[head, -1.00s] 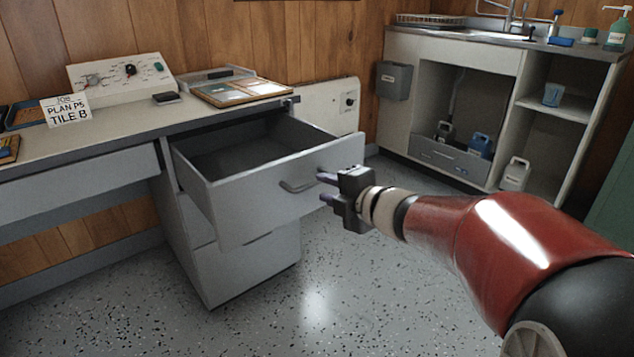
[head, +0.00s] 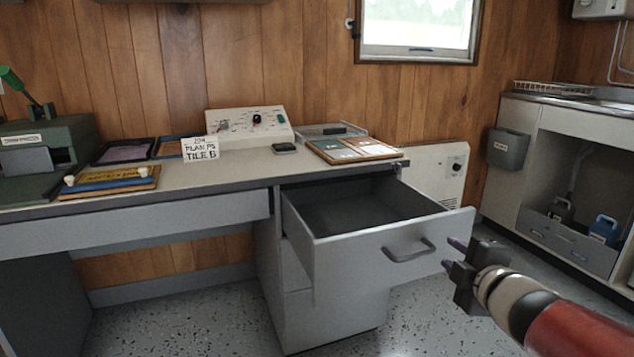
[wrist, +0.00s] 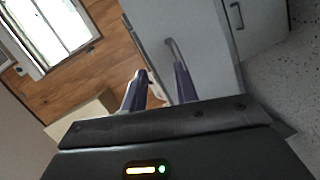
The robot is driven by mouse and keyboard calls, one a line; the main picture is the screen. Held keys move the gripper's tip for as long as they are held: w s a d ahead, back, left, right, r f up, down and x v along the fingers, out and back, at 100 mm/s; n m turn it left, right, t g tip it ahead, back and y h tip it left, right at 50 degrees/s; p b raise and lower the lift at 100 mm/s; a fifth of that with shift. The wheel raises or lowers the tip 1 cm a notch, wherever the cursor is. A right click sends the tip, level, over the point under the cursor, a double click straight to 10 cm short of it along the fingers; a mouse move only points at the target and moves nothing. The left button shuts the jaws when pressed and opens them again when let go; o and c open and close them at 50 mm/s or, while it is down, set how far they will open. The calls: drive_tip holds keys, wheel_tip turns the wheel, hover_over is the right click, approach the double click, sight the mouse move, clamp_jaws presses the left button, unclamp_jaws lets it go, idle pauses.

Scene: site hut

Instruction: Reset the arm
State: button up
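My gripper (head: 452,255) is in front of the right part of the open drawer's front, to the right of its handle. Its two purple-grey fingers are spread apart with nothing between them. The wrist view also shows the fingers (wrist: 160,88) apart and empty. The open drawer (head: 362,262) is pulled out of the grey desk pedestal and looks empty inside. Its bar handle (head: 408,250) is apart from my fingers in the head view. The handle also shows in the wrist view (wrist: 175,55), beyond the fingers.
The desk top (head: 240,172) holds a control panel (head: 248,122), a job sign (head: 200,148), a wooden board (head: 352,150) and a green machine (head: 48,145). A sink unit (head: 560,170) stands at the right. Speckled floor (head: 420,320) is clear before the drawer.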

drive_tip(key=s+a+f+m+g+p, duration=0.2)
drive_tip(key=s+a+m+g, duration=0.3)
drive_tip(key=s+m, duration=0.3)
drive_tip(key=s+a+f+m+g+h+p, duration=0.1)
drive_tip(key=s+a+f+m+g+p, duration=0.1)
drive_tip(key=s+a+m+g, duration=0.3)
drive_tip(key=s+a+m+p, duration=0.1)
drive_tip(key=s+m, duration=0.2)
drive_tip(key=s, duration=0.3)
drive_tip(key=shift+s+a, duration=0.15)
drive_tip(key=shift+a, duration=0.2)
